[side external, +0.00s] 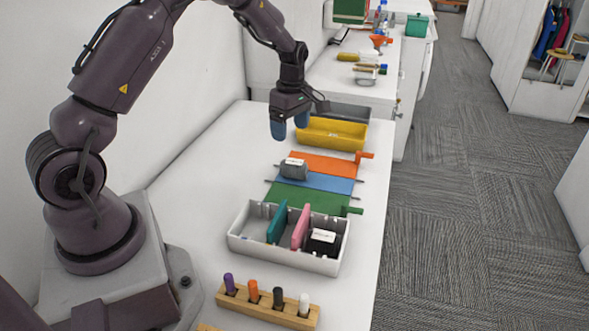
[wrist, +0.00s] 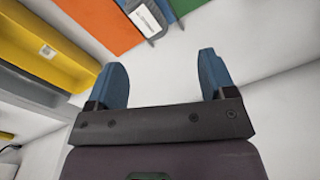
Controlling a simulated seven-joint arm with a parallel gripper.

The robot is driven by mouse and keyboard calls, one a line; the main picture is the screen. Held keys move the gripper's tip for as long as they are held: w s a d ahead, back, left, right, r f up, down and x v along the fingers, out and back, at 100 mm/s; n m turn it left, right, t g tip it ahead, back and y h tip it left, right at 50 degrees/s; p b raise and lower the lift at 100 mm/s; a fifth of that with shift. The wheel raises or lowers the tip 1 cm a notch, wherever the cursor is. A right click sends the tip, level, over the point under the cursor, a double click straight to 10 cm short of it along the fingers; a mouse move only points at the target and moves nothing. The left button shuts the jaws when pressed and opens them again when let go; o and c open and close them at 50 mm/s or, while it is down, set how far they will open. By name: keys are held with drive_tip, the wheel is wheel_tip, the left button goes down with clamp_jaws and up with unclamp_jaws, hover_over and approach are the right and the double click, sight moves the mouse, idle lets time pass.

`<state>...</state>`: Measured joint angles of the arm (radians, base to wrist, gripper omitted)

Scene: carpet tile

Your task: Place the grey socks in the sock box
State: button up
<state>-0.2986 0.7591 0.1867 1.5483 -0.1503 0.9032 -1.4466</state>
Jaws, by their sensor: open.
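The grey socks (side external: 293,169), a folded bundle with a white label, lie across the orange and blue strips on the table. They also show at the top of the wrist view (wrist: 150,18). The sock box (side external: 282,257) is a pale grey open box nearer the camera, with a teal divider (side external: 278,222) and a pink divider (side external: 301,228). A black labelled bundle (side external: 322,241) sits in its right compartment; the other compartments look empty, though their floors are partly hidden. My gripper (side external: 289,124) is open and empty, raised above the table behind the socks, with blue fingertips (wrist: 162,76).
Orange (side external: 325,163), blue (side external: 328,183) and green (side external: 312,198) strips lie between the box and a yellow bin (side external: 333,140). A dark grey bin (side external: 342,112) stands behind. A wooden holder with upright markers (side external: 268,309) is in front. White table is clear left of the strips.

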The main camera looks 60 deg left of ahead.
sight(295, 162)
drive_tip(key=f+n, duration=0.1)
drive_tip(key=f, duration=0.1)
drive_tip(key=w+f+n, duration=0.1)
drive_tip(key=f+n, duration=0.1)
drive_tip(key=w+f+n, duration=0.1)
drive_tip(key=f, duration=0.1)
drive_tip(key=shift+a+f+n+t, duration=0.2)
drive_tip(key=shift+a+n+t, duration=0.1)
drive_tip(key=shift+n, duration=0.1)
drive_tip(key=shift+s+d+f, duration=0.1)
drive_tip(key=shift+s+f, duration=0.05)
drive_tip(key=shift+f, duration=1.2)
drive_tip(key=shift+s+f, duration=0.15)
drive_tip(key=shift+f, duration=1.2)
drive_tip(key=shift+c, duration=0.4)
drive_tip(key=c, duration=1)
